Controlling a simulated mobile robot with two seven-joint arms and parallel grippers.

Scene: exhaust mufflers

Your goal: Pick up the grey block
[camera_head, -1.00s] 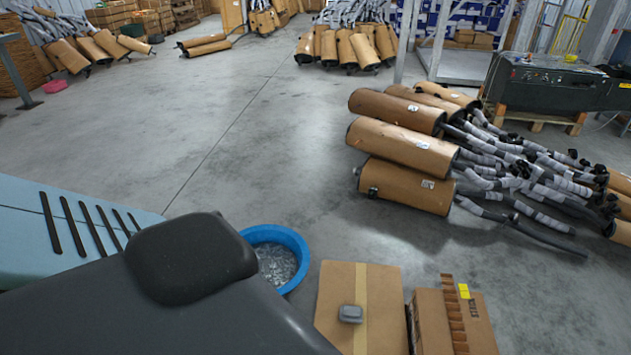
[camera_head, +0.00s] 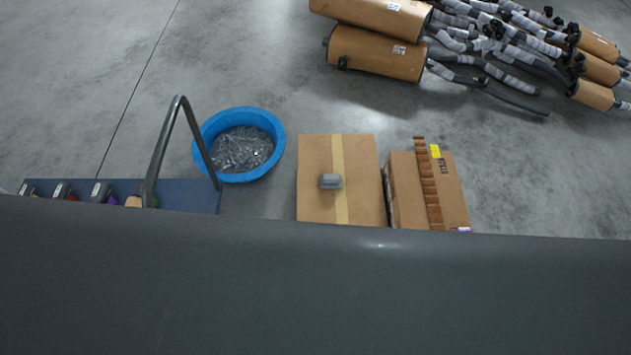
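The grey block (camera_head: 331,181) is small and lies on top of a closed cardboard box (camera_head: 315,208), across or beside its pale tape strip. It sits near the middle of the box top, with nothing touching it from above. Neither of my grippers shows in the head view. A large dark grey surface fills the lower part of the view and hides the near side of the box.
A blue tub (camera_head: 277,160) of small metallic pieces stands left of the box. A second cardboard box (camera_head: 453,195) stands close on its right. A dark cart with a handle (camera_head: 158,150) is at left. Wrapped mufflers (camera_head: 375,53) lie beyond; grey floor between is clear.

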